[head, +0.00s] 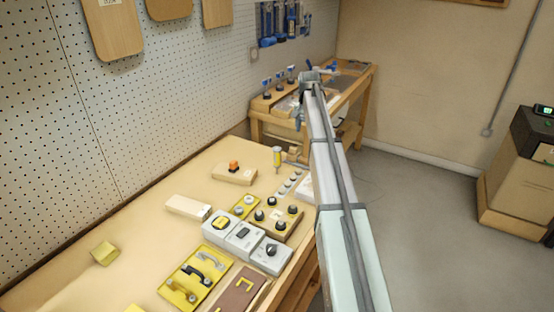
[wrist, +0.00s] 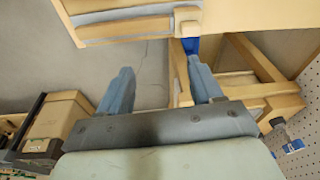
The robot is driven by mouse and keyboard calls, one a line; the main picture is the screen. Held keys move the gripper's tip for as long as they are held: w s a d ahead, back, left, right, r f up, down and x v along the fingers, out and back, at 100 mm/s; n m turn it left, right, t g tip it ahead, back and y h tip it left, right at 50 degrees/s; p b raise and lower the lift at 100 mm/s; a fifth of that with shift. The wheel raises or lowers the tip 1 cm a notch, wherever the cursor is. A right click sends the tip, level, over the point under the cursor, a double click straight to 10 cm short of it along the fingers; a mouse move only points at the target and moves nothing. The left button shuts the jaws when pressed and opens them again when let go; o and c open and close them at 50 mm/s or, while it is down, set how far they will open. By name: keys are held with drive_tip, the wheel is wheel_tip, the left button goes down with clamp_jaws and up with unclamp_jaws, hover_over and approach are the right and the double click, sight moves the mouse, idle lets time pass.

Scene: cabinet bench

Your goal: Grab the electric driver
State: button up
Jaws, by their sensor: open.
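I cannot clearly pick out the electric driver in either view. A small yellow upright tool (head: 277,157) stands at the far right of the near bench, too small to identify. A blue part (wrist: 190,46) shows in the wrist view beyond the right finger, beside a wooden edge; its kind is unclear. My gripper (wrist: 159,64) is open, with nothing seen between its two blue-grey fingers. In the head view my arm reaches out toward the back workbench (head: 359,90), and the gripper end is small and partly hidden there.
The near bench (head: 150,215) carries switch boxes (head: 243,237), a yellow handle panel (head: 193,279), a knob board (head: 276,217) and wooden blocks. Blue tools (head: 285,22) hang on the pegboard (head: 150,100). Cardboard boxes (head: 515,185) stand at right; the floor between is clear.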

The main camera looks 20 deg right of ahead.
wheel_tip(320, 180, up, 3)
drive_tip(key=n+g+y, duration=0.1)
drive_tip(key=g, duration=0.1)
hover_over(277, 156)
drive_tip(key=shift+w+d, duration=0.15)
drive_tip(key=shift+w, duration=0.2)
wheel_tip(277, 156, down, 8)
drive_tip(key=shift+r, duration=0.1)
drive_tip(key=shift+w+f, duration=0.15)
drive_tip(key=shift+f, duration=1.25)
drive_tip(key=shift+w+f, duration=0.15)
drive_tip(key=shift+f, duration=1.2)
clamp_jaws()
